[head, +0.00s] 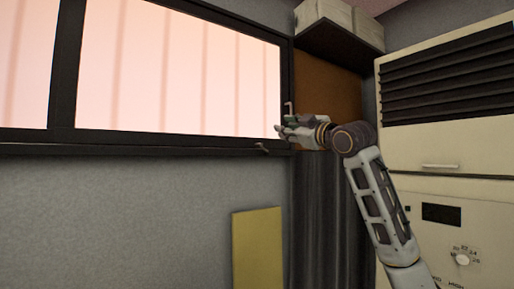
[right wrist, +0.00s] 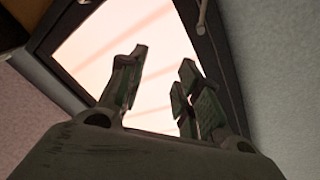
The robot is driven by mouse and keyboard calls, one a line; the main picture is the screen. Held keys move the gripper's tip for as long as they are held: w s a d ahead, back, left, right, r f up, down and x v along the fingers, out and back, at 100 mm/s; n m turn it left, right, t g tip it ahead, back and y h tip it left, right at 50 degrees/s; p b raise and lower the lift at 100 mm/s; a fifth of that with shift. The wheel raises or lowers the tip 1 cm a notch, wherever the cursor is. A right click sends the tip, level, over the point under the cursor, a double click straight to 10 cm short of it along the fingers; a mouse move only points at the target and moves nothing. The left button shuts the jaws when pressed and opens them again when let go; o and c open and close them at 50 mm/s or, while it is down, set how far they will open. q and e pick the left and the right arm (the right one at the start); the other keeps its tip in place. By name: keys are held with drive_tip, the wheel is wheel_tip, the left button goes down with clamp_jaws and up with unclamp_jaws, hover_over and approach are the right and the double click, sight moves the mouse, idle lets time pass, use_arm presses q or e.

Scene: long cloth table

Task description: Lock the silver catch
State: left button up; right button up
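A thin silver catch (head: 289,108) stands upright on the dark right-hand side of the window frame in the head view. A second small silver handle (head: 262,148) sits on the lower frame bar; a silver piece on the dark frame also shows in the right wrist view (right wrist: 202,14). My right gripper (head: 281,130) is at the lower right corner of the window, just below the upright catch and above the lower handle. In the right wrist view its fingers (right wrist: 162,90) are apart with nothing between them. I cannot tell whether it touches the catch. My left gripper is out of view.
The bright window (head: 180,70) has a dark frame. A shelf with boxes (head: 338,22) overhangs at the upper right. A cream cabinet (head: 440,135) with a dark vent and knob stands right of my arm. A yellow panel (head: 257,250) is below the window.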

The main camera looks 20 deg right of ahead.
sight(261, 145)
drive_tip(key=w+f+n+g, duration=0.1)
drive_tip(key=w, duration=0.2)
drive_tip(key=w+a+f+n+p, duration=0.1)
drive_tip(key=w+f, duration=0.1)
drive_tip(key=w, duration=0.1)
drive_tip(key=w+a+f+n+g+p, duration=0.1)
drive_tip(key=w, duration=0.2)
drive_tip(key=shift+f+g, duration=0.25)
drive_tip(key=shift+g, duration=0.05)
drive_tip(key=w, duration=0.2)
drive_tip(key=shift+w+a+p, duration=0.2)
drive_tip(key=shift+w+p, duration=0.2)
drive_tip(key=shift+w+a, duration=0.1)
drive_tip(key=shift+w, duration=0.9)
drive_tip(key=shift+w+f, duration=0.1)
drive_tip(key=shift+w, duration=0.15)
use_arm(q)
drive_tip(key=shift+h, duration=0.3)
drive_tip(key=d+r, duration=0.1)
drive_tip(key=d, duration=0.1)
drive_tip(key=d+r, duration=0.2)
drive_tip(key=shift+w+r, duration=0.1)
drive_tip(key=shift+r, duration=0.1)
